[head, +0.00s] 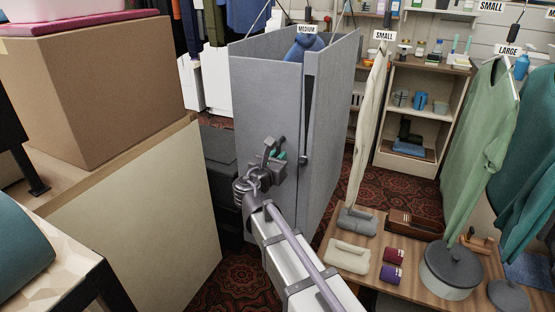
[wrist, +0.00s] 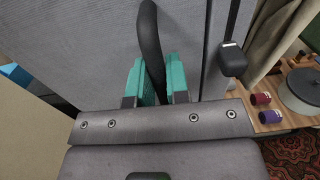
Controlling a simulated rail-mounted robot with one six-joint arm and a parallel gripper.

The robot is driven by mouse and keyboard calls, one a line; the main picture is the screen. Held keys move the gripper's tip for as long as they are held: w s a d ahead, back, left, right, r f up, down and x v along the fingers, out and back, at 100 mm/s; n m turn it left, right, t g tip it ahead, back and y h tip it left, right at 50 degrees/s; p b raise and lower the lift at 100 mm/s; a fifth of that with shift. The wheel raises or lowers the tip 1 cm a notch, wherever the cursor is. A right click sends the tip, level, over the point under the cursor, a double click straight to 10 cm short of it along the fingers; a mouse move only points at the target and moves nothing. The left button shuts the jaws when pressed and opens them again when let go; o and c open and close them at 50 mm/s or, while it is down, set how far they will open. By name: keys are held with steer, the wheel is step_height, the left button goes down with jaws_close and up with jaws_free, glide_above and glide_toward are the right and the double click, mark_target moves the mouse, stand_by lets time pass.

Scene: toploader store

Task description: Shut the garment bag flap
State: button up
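The garment bag (head: 335,120) is a tall grey box, open at the top, with a blue garment (head: 303,46) inside. Its flap (head: 262,105) is the grey front panel; a narrow dark gap runs down between its right edge and the side panel. A dark curved handle (wrist: 149,35) is on the flap. My gripper (head: 277,160) is at the flap, near mid-height. In the wrist view, the teal fingers (wrist: 158,82) are on either side of the handle and appear closed on it. A dark pull (wrist: 232,60) hangs right of the fingers; it also shows in the head view (head: 304,159).
A large cardboard box (head: 95,90) on a wooden counter stands at left. A low table (head: 400,255) with a pot (head: 450,268), cases and small cans is at right. Hanging garments (head: 480,140) and shelves are beyond. Patterned carpet shows between.

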steer(key=o, duration=0.4)
steer(key=v, duration=1.1)
